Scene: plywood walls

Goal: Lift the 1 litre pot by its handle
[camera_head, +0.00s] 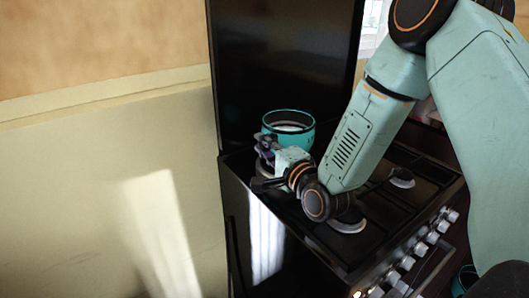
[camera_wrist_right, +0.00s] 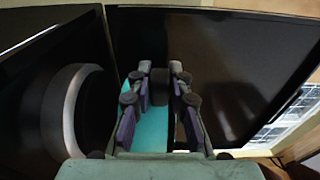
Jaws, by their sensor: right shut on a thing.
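The teal pot (camera_head: 289,125) with a dark rim is upright at the back left of the stove, pale inside. My right gripper (camera_head: 265,148) is at its near left side, and its fingers partly hide the pot. In the right wrist view, the fingers of my right gripper (camera_wrist_right: 160,100) stand on both sides of the dark handle (camera_wrist_right: 160,82), shut on it, with the teal pot wall (camera_wrist_right: 150,130) showing between them. I cannot tell whether the pot's base touches the stove. My left gripper is not in view.
The black stove (camera_head: 385,215) has several burners, and knobs (camera_head: 420,250) along its front edge. A tall dark panel (camera_head: 280,60) stands behind the pot. A pale wall (camera_head: 100,190) is to the left. A pale ring (camera_wrist_right: 70,110) shows beside the gripper in the wrist view.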

